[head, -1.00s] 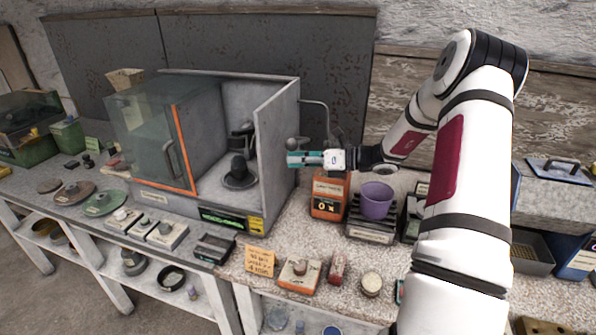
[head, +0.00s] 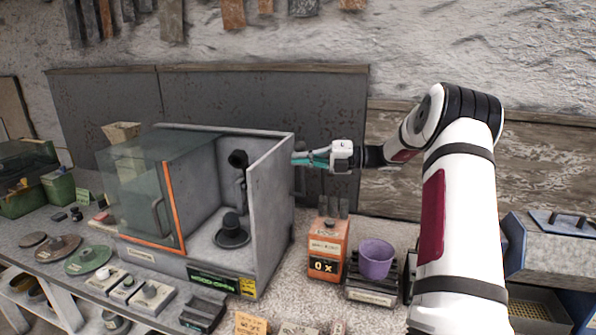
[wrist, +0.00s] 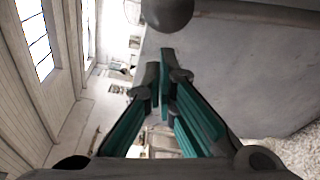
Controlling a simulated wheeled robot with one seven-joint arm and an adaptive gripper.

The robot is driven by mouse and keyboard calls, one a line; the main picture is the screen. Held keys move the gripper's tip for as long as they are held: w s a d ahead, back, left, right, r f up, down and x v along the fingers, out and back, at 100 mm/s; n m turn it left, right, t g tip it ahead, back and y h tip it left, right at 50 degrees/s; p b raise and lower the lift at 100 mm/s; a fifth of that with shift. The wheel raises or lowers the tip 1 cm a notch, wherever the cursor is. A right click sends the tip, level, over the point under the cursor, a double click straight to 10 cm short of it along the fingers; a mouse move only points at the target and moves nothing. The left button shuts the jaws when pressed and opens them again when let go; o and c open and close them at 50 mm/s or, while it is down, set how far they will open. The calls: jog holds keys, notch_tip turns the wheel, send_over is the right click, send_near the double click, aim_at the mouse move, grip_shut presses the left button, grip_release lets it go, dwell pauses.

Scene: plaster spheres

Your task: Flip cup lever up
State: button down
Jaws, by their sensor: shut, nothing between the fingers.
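The grey-walled booth (head: 272,190) stands on the bench with its glass door on the left. Inside, a black cup-like piece (head: 238,160) sits high on an arm, above a black dome on a round base (head: 232,232). My gripper (head: 301,159) is shut and empty, level with the upper part of the booth's right wall. In the wrist view its teal fingers (wrist: 163,75) point along that grey wall. A round grey knob (wrist: 167,12), which looks like the lever's end, shows just beyond the fingertips. I cannot tell whether they touch. The lever's rod is mostly hidden.
An orange counter box (head: 326,250) reading "0 x" and a purple cup (head: 376,260) on a dark rack stand right of the booth, below my arm. A green-lit display (head: 214,281) is on the booth's front. Grey boards stand behind.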

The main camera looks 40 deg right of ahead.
jog(key=shift+w+d+r, duration=0.55)
jog(key=shift+d, duration=0.25)
jog(key=shift+w+d+r, duration=0.1)
jog(key=shift+r, duration=0.05)
jog(key=s+a+p, duration=0.3)
jog(key=a, duration=0.1)
jog(key=f+b+v, duration=0.1)
jog(key=b+v, duration=0.1)
jog(key=v, duration=0.7)
jog(key=shift+d+f+b, duration=0.25)
jog(key=shift+d+b, duration=0.15)
jog(key=shift+w+a, duration=0.1)
